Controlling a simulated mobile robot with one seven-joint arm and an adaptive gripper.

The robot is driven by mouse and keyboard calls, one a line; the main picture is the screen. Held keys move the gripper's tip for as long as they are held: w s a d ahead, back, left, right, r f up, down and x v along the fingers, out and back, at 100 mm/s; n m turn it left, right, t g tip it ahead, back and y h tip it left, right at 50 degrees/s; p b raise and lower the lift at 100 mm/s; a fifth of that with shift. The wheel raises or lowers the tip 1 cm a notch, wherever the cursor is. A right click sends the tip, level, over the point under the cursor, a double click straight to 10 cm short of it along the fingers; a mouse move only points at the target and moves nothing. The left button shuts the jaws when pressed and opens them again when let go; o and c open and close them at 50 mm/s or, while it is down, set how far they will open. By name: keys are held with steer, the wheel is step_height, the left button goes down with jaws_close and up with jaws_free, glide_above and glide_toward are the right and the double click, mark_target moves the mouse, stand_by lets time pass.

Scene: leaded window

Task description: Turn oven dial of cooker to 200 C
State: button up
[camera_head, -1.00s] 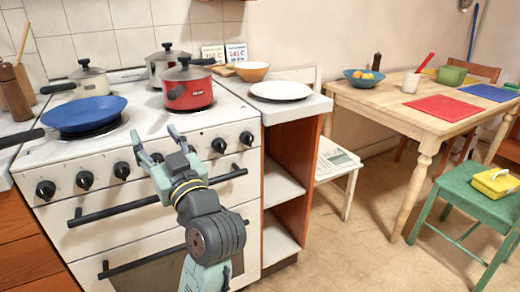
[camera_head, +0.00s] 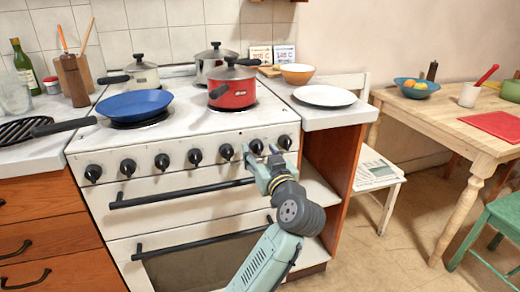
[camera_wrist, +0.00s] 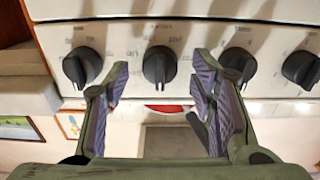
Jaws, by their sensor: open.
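The white cooker (camera_head: 215,128) has a row of several black dials along its front panel. My gripper (camera_head: 263,154) is open, with its fingers pointing at the panel near the right end of the row. In the wrist view my gripper (camera_wrist: 160,76) has one finger on each side of a dial (camera_wrist: 160,64), with clear gaps beside it. Whether the fingertips reach around it or stop short, I cannot tell. Other dials (camera_wrist: 82,67) (camera_wrist: 238,64) flank it. The small panel markings are not readable, so which dial is the oven's is unclear.
A blue pan (camera_head: 135,104), a red pot (camera_head: 232,90) and steel pots stand on the hob. Black oven handles (camera_head: 180,193) run below the dials. A white plate (camera_head: 324,95) sits on the counter at right, beside a chair (camera_head: 375,173) and table. Floor in front is free.

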steer(key=shift+w+a, duration=0.15)
steer(key=shift+w, duration=0.4)
steer(key=c, duration=1.2)
